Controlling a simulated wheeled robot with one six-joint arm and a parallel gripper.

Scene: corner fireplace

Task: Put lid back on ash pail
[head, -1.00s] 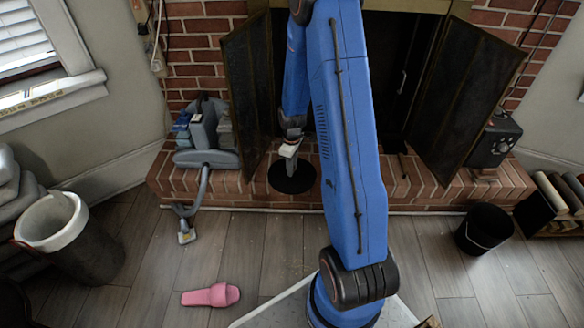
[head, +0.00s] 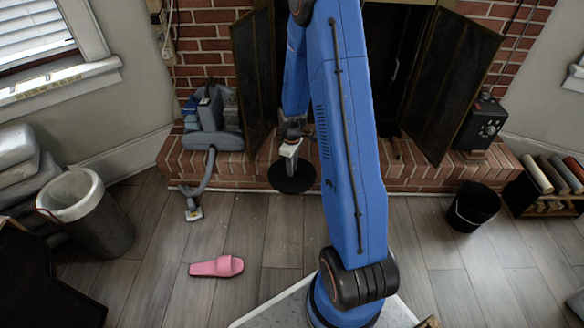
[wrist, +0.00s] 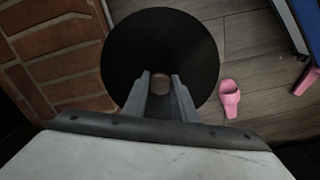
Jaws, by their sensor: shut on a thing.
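The lid, a flat round black disc, hangs under my gripper (head: 290,152) in the head view, in front of the brick hearth. In the wrist view the lid (wrist: 190,45) lies beyond my gripper (wrist: 160,84). The ash pail (head: 468,216), a black bucket with a thin wire handle, stands upright on the floor to the right. Its top is open. It is apart from my gripper and is not in the wrist view.
A pink slipper (head: 216,267) lies on the floor, also in the wrist view (wrist: 229,99). A vacuum cleaner (head: 214,130) rests at the hearth (head: 420,178). A larger bin (head: 108,233) stands left. A log rack (head: 545,188) stands right of the pail. Floor before the pail is clear.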

